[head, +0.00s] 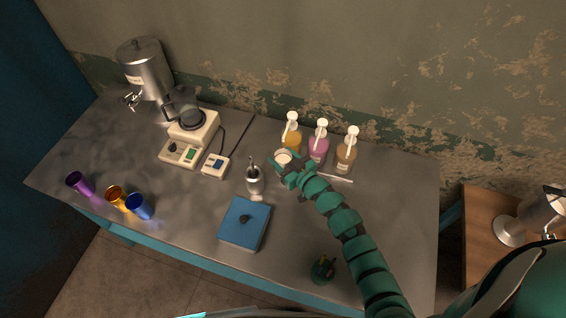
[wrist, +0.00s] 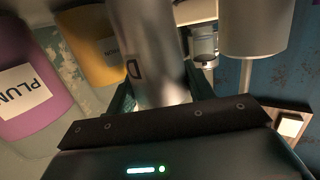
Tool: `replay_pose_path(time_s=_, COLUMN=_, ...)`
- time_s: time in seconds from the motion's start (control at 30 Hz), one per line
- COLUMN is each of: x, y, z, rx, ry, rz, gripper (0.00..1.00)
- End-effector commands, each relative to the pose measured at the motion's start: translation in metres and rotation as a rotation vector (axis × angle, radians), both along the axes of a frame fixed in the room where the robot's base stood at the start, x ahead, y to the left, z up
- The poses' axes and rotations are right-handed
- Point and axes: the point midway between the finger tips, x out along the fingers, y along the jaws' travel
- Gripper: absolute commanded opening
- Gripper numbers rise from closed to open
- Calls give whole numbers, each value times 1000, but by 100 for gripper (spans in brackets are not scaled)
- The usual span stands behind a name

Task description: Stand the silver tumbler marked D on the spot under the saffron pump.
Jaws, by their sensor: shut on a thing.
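My gripper (head: 287,168) is shut on the silver tumbler marked D, whose pale round top (head: 283,156) shows at the fingers. In the wrist view the tumbler (wrist: 148,45) stands between the two fingers with the letter D on its side. The saffron pump bottle (head: 292,138), yellow with a white head, is just behind the tumbler; it also shows in the wrist view (wrist: 88,45). I cannot tell whether the tumbler's base touches the table. The spot under the pump is hidden.
A plum pump bottle (head: 318,148) and a brown one (head: 346,153) stand right of the saffron. A hotplate (head: 186,142) and metal urn (head: 146,70) stand left; purple, orange and blue tumblers (head: 139,207) are front left.

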Motion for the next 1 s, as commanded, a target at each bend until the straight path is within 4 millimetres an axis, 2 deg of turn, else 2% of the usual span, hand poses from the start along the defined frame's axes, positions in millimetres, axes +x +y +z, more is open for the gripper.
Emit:
replay_pose_path(time_s=0.03, x=1, y=-1, z=-11, rx=6, ry=1, rz=-3, gripper=20)
replay_pose_path(time_s=0.17, x=0, y=0, z=-22, rx=5, ry=0, rz=0, gripper=20)
replay_pose_path(time_s=0.63, x=0, y=1, z=-26, rx=2, ry=-2, rz=2, gripper=20)
replay_pose_path(time_s=0.67, x=0, y=0, z=-26, rx=1, ry=-2, rz=2, gripper=56)
replay_pose_path(time_s=0.7, x=0, y=1, z=-25, rx=1, ry=-3, rz=2, gripper=62)
replay_pose_path(time_s=1.0, x=0, y=1, z=-24, rx=1, ry=-2, rz=2, gripper=62)
